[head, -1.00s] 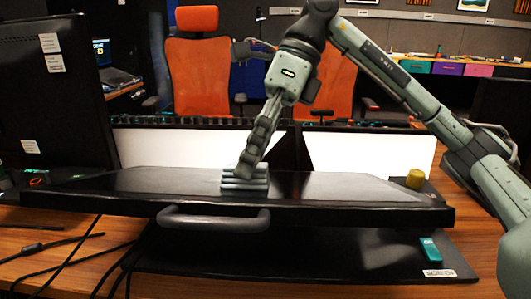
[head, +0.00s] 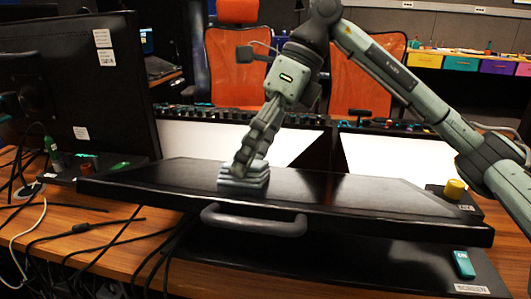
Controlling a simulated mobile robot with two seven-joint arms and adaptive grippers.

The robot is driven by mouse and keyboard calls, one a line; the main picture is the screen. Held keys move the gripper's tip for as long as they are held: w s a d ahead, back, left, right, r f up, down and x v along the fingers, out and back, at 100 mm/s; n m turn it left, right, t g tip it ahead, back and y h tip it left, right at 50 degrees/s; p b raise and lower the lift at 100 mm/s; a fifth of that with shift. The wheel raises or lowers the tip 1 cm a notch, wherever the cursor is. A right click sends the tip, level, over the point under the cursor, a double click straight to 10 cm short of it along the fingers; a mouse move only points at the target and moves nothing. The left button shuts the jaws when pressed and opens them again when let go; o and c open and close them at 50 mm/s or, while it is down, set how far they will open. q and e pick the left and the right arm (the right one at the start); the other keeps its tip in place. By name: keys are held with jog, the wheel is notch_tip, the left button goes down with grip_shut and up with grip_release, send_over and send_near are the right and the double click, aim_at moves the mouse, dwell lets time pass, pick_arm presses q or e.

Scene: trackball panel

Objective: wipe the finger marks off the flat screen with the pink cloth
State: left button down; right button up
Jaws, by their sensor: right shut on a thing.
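The flat screen (head: 370,192) is a wide black panel lying almost level on the desk, with a grey handle (head: 253,220) on its front edge. My right gripper (head: 243,160) comes down from above, shut on a folded, layered cloth (head: 243,180). The cloth looks pale grey here, not pink. It rests on the left-middle part of the screen and hides the patch beneath it. I cannot make out separate finger marks; pale sheen shows on the dark surface. My left gripper is out of view.
A black monitor (head: 85,95) stands at the left. A yellow knob (head: 454,189) is beyond the screen's right end, and a teal object (head: 463,264) lies at the front right near a "SCREEN" label. Loose cables (head: 90,228) cross the wooden desk at front left. Orange chairs stand behind.

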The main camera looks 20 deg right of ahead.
jog(key=shift+w+a+f, duration=0.15)
jog(key=shift+w+a, duration=0.15)
jog(key=shift+a, duration=0.2)
jog(key=r+p, duration=0.1)
jog(key=r, duration=0.1)
jog(key=w+d+r+p, duration=0.1)
jog(key=p, duration=0.1)
jog(key=r+p, duration=0.2)
jog(key=shift+w+d+r, duration=0.15)
jog(key=shift+w+r, duration=0.2)
jog(key=shift+w, duration=0.15)
jog(key=shift+d+r, duration=0.1)
jog(key=shift+r, duration=0.05)
jog(key=shift+w+d+r, duration=0.15)
jog(key=shift+w+r, duration=0.1)
jog(key=shift+r, duration=0.4)
jog(key=shift+w+d+r, duration=0.15)
jog(key=shift+w+r, duration=0.1)
jog(key=shift+r, duration=0.4)
